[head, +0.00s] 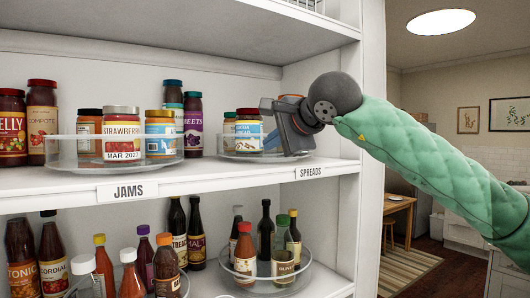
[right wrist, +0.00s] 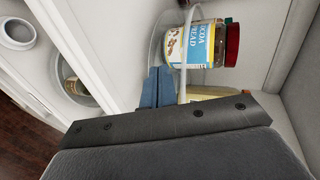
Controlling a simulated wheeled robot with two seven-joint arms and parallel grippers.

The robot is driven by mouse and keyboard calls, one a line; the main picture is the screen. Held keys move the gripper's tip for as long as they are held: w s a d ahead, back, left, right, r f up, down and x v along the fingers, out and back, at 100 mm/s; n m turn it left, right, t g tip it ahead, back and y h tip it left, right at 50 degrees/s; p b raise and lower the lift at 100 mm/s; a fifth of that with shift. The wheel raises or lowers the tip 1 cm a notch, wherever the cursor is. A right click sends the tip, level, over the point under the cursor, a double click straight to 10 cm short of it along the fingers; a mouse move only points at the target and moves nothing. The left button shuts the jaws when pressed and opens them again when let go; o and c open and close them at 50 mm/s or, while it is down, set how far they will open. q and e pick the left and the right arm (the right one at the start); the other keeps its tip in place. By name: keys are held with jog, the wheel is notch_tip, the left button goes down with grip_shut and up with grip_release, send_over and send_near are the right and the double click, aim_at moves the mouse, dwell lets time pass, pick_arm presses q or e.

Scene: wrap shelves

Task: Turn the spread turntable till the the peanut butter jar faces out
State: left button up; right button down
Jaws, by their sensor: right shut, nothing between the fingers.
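The spread turntable (head: 240,158), a clear round tray with a low rim, stands on the shelf above the SPREADS label (head: 311,172). A jar labelled as cocoa spread (head: 248,133) faces out on it; it also shows in the right wrist view (right wrist: 196,44). Another jar (head: 229,126) stands behind it to the left. I cannot make out a peanut butter label; my gripper hides the turntable's right part. My right gripper (head: 273,141) is shut and empty at the turntable beside the cocoa jar; its blue fingers (right wrist: 158,90) are close to the clear rim. My left gripper is out of view.
A JAMS turntable (head: 70,163) with several jars is to the left on the same shelf. Bottles stand on turntables (head: 285,284) on the shelf below. The cabinet's side wall (head: 369,200) is close on the right.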

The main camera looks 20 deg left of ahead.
jog(key=shift+w+a, duration=0.25)
jog(key=shift+w, duration=0.5)
dwell(0.3)
jog(key=shift+d+b, duration=0.2)
jog(key=shift+b, duration=0.15)
jog(key=shift+w+d+b, duration=0.2)
jog(key=shift+d+b, duration=0.05)
jog(key=shift+d, duration=0.25)
jog(key=shift+w+d+b, duration=0.15)
jog(key=shift+d+b, duration=0.05)
jog(key=shift+d, duration=0.25)
jog(key=shift+w+d+b, duration=0.3)
jog(key=shift+w+d, duration=0.45)
jog(key=shift+d, duration=0.15)
jog(key=shift+w, duration=0.1)
